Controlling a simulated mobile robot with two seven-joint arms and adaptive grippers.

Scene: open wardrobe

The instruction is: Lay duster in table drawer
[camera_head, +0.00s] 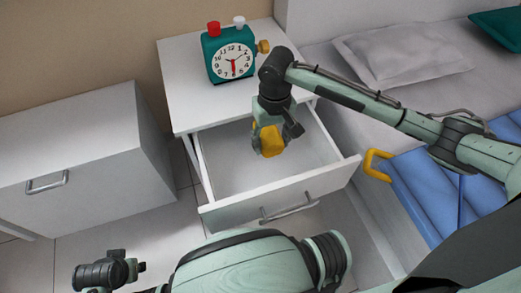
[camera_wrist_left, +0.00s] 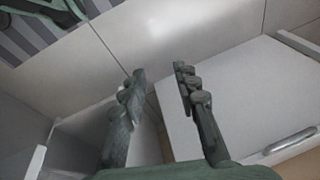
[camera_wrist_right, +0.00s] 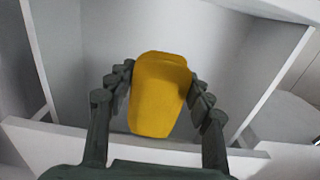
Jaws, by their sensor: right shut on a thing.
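The duster (camera_head: 268,140) shows as a yellow block in my right gripper (camera_head: 277,130), which is over the open table drawer (camera_head: 226,179). In the right wrist view the duster (camera_wrist_right: 159,95) sits between the two fingers of the right gripper (camera_wrist_right: 160,90), inside the drawer's outline. Whether it touches the drawer floor I cannot tell. The drawer is pulled out of the white table (camera_head: 182,80) and looks otherwise empty. My left gripper (camera_wrist_left: 160,85) has its fingers apart with nothing between them, over the floor.
A green alarm clock (camera_head: 232,60) stands on the table top. A white cabinet (camera_head: 75,165) is at the left. At the right is a bed with a grey pillow (camera_head: 405,50) and a blue folded item (camera_head: 430,185) with a yellow handle (camera_head: 372,166).

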